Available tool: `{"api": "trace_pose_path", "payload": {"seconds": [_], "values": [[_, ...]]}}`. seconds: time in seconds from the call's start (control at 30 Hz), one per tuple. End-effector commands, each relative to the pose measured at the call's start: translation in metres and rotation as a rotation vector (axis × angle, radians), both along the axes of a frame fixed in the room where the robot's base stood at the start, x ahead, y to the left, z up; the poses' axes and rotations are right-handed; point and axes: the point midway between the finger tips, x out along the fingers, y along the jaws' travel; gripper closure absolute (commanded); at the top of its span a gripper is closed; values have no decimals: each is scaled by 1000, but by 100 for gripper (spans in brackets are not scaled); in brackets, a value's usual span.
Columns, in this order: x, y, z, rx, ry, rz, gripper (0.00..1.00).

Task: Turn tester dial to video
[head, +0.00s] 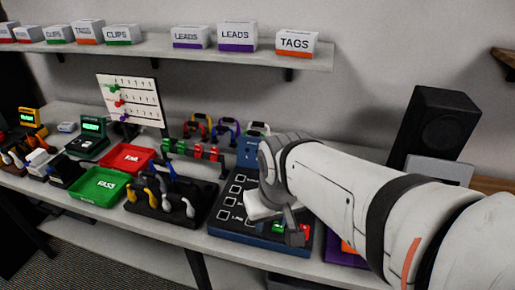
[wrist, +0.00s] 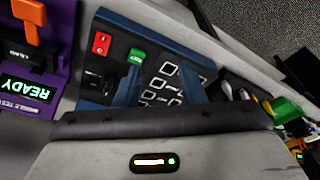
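The tester (head: 225,226) is a dark panel with a blue edge and white square outlines, on the bench under my gripper (head: 283,222). In the wrist view the tester panel (wrist: 176,68) shows a red switch (wrist: 101,43), a green button (wrist: 136,57) and a black knob-like part (wrist: 97,80), perhaps the dial. Its setting is unreadable, and the label text is too small to read. My gripper is low over the tester's right part, near the green and red controls. Its body hides part of the panel.
A purple unit (wrist: 60,60) reading READY stands beside the tester. Left of the tester are a black cable rack (head: 148,207), a green tray (head: 85,196) and a red tray (head: 112,158). A black speaker (head: 436,125) stands behind my arm. Labelled boxes line the shelf (head: 160,48) above.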

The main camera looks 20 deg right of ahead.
Motion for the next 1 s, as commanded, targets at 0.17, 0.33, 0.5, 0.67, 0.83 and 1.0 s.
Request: {"api": "trace_pose_path", "payload": {"seconds": [0.17, 0.33, 0.5, 0.67, 0.83, 1.0], "values": [[7, -3, 4, 3, 12, -24, 49], [34, -23, 12, 14, 57, -119, 46], [71, -54, 12, 34, 120, -281, 46], [99, -85, 2, 51, 171, -423, 46], [116, -112, -12, 64, 208, -532, 46], [123, -125, -22, 71, 225, -583, 46]]}}
